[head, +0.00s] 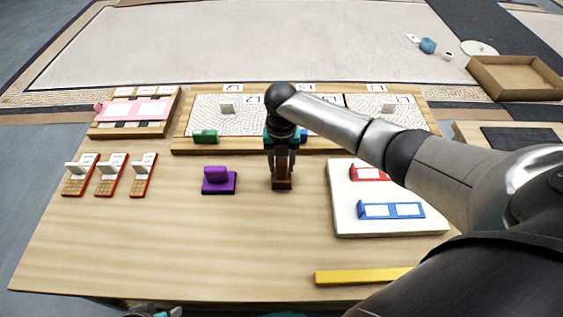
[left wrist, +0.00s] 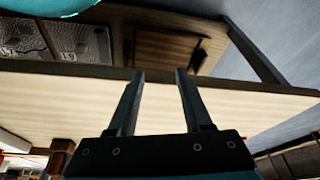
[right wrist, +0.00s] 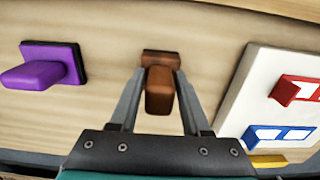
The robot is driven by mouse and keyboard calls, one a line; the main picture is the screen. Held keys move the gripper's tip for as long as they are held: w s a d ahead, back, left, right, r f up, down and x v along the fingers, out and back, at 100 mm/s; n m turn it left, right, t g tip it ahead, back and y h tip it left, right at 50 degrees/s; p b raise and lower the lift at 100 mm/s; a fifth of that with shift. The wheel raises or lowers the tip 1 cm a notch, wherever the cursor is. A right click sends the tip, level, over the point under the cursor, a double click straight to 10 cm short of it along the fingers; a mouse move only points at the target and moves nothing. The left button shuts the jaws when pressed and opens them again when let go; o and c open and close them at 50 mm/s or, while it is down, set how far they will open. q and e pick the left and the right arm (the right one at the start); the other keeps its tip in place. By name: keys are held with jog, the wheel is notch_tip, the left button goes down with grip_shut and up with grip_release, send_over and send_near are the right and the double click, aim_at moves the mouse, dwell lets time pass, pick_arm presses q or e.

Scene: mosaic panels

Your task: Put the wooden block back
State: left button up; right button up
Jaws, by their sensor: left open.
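A brown wooden block (head: 282,184) with an upright handle stands on the table near its middle. In the right wrist view the block (right wrist: 158,100) lies between my right gripper's fingers. My right gripper (head: 281,165) points down over it, one finger on each side of the handle (right wrist: 160,72). The gap to the handle is too small to tell whether the fingers press on it. My left gripper (left wrist: 160,75) is open and empty, near the table's front edge and away from the block; only a bit of it shows at the head view's bottom edge.
A purple handled block (head: 218,180) stands left of the brown one. A white board (head: 390,229) with red and blue frames is on the right, a yellow bar (head: 360,276) in front. Mosaic panels (head: 238,120), a pink-topped tray (head: 135,110) and several red-edged blocks (head: 110,178) lie behind and left.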

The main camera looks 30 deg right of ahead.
jog(key=shift+o, duration=1.3)
jog(key=shift+r, duration=0.2)
notch_tip(320, 180, up, 9)
jog(key=p, duration=0.4)
jog(key=shift+r+p, duration=0.15)
jog(key=shift+p, duration=0.2)
pick_arm(q)
jog(key=s+a+f+g+p, duration=0.1)
jog(key=s+f, duration=0.4)
jog(key=f, duration=0.6)
jog(key=shift+a, duration=0.55)
pick_arm(e)
jog(key=shift+r, duration=1.3)
